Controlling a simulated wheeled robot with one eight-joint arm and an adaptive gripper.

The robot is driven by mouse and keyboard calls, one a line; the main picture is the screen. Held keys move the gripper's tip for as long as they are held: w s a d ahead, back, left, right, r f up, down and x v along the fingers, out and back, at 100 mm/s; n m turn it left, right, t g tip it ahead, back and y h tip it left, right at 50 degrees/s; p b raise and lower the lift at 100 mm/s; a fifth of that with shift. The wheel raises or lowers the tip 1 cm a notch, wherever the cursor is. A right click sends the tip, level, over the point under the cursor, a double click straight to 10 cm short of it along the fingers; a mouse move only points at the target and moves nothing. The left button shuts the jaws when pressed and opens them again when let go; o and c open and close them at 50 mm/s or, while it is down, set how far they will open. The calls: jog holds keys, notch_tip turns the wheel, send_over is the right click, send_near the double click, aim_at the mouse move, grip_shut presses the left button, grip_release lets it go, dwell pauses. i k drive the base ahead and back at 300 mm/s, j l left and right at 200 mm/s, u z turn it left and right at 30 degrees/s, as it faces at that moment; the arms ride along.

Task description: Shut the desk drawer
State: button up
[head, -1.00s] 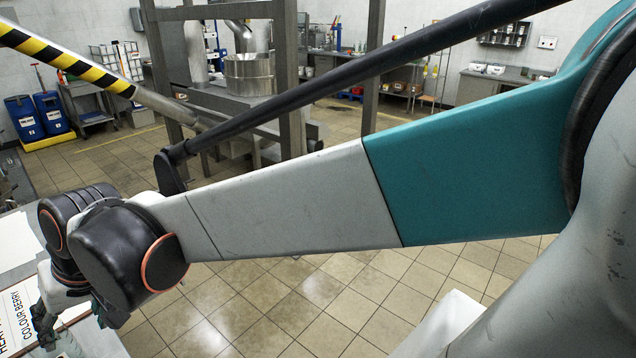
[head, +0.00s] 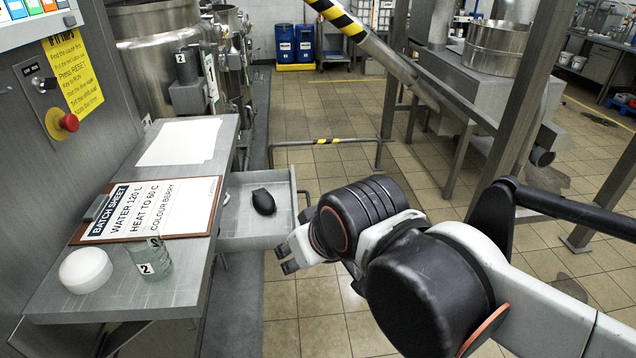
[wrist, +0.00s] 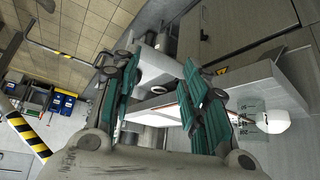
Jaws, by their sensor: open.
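The desk drawer (head: 250,243) is grey and stands open, pulled out to the right from under the desk top (head: 105,292). A dark rounded object (head: 263,202) lies inside it. My gripper (head: 287,257) is at the drawer's near right corner, close to its outer end; I cannot tell whether they touch. In the wrist view my gripper (wrist: 160,75) has its two green-padded fingers apart, with nothing held between them. The pale shapes beyond the fingers there are hard to tell apart.
A clipboard batch sheet (head: 185,202), white paper (head: 180,142), glass beaker (head: 151,262) and white round lid (head: 86,270) are on the desk. A red stop button (head: 68,122) is on the left panel. A low striped rail (head: 325,141) stands behind the drawer.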

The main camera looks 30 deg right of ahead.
aim_at(242, 228)
jog(key=l+u, duration=0.2)
jog(key=l, duration=0.8)
jog(key=l+z, duration=0.4)
jog(key=i+z, duration=0.15)
jog(key=k+u, duration=0.2)
jog(key=i+l, duration=0.05)
jog(key=i, duration=0.05)
